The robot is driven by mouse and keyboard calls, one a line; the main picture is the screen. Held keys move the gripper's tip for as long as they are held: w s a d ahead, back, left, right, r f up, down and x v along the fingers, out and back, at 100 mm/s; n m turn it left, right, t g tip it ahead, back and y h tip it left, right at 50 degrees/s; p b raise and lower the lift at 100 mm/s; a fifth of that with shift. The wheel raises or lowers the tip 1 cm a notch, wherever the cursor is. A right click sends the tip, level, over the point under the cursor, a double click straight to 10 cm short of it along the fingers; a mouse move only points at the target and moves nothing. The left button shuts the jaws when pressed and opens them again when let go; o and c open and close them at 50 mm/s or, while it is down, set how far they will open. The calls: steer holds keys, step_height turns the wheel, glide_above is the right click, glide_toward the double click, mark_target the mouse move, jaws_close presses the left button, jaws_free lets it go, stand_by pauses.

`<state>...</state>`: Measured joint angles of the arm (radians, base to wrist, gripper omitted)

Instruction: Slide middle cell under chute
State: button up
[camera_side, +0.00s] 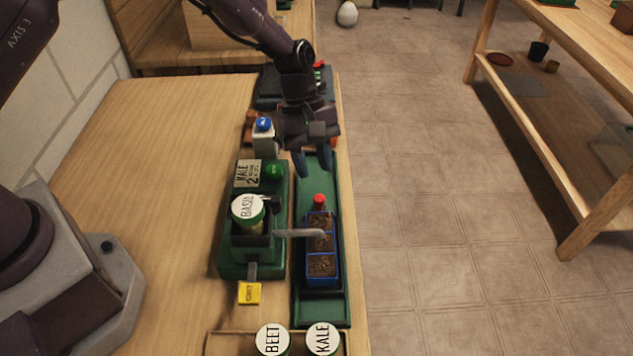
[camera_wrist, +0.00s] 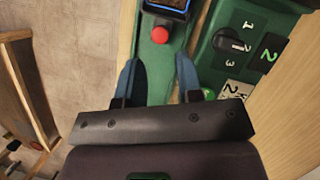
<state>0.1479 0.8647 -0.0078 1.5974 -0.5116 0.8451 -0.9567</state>
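A blue three-cell tray (camera_side: 321,267) with brown soil lies in the green track (camera_side: 336,308) in the side view. A red knob (camera_side: 319,201) stands at its far end; the knob (camera_wrist: 160,34) and the tray's edge (camera_wrist: 168,5) also show in the wrist view. The grey chute (camera_side: 298,233) reaches right from the seeder, its tip over the tray around the far and middle cells; I cannot tell exactly which. My gripper (camera_side: 313,168) is open and empty above the track beyond the knob. In the wrist view its blue fingers (camera_wrist: 160,80) are apart, with the knob ahead between them.
The green seeder (camera_side: 238,270) holds a BASIL jar (camera_side: 248,208) left of the track. A KALE 2 card (camera_side: 247,173), green button (camera_side: 273,170) and blue-topped block (camera_side: 264,138) stand near it. BEET (camera_side: 272,339) and KALE (camera_side: 322,338) jars stand in front. The table at left is clear.

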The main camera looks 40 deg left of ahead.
steer(key=v, duration=0.7)
steer(key=shift+a+r, duration=0.1)
steer(key=s+a+r+m+t+y, duration=0.2)
steer(key=s+a+r+m, duration=0.3)
steer(key=s+r, duration=0.4)
steer(key=s+a+r+m+t+y, duration=0.2)
steer(key=s+a+r+m+t, duration=0.3)
steer(key=s, duration=1)
step_height(320, 180, up, 5)
steer(key=m, duration=0.3)
steer(key=shift+a+r+m, duration=0.2)
steer(key=shift+m, duration=0.1)
